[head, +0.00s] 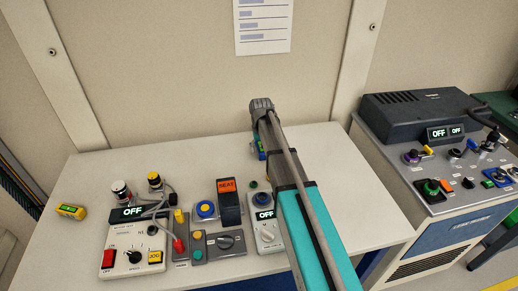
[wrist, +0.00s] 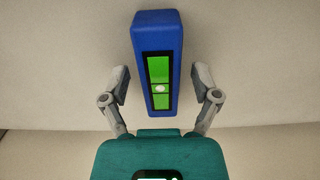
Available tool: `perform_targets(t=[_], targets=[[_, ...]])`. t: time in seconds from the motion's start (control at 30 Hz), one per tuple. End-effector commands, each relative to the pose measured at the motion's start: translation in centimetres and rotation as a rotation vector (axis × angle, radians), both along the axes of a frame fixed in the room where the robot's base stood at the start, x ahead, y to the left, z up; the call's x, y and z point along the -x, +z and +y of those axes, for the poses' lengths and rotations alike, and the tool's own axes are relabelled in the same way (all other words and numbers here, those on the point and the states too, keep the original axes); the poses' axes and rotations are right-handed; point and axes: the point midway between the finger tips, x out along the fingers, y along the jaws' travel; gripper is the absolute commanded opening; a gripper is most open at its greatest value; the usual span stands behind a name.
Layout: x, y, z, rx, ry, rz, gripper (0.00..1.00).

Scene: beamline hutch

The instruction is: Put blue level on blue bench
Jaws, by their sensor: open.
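The blue level (wrist: 158,20) is a blue block with a green window and a pale round spot at its middle. In the wrist view it lies between the two grey fingers of my gripper (wrist: 159,78), with a gap on each side. My gripper is open. In the head view a small part of the blue level (head: 261,149) shows at the back of the white-topped table (head: 330,150), mostly hidden by my arm. The fingertips are hidden there. Blue shows under the table's front edge; I cannot tell whether this is the blue bench.
A control box (head: 133,248) with an OFF display and several switch units stand on the table, left of my arm. A yellow device (head: 71,211) lies at the far left. A cabinet (head: 440,210) with a blue front panel and controls on top stands at the right.

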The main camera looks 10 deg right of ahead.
Motion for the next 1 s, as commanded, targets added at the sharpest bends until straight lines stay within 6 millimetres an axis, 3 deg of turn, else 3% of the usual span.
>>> perform_targets(t=[1.0], targets=[[0.0, 8.0, 0.1, 0.000, 0.001, 0.000, 0.79]])
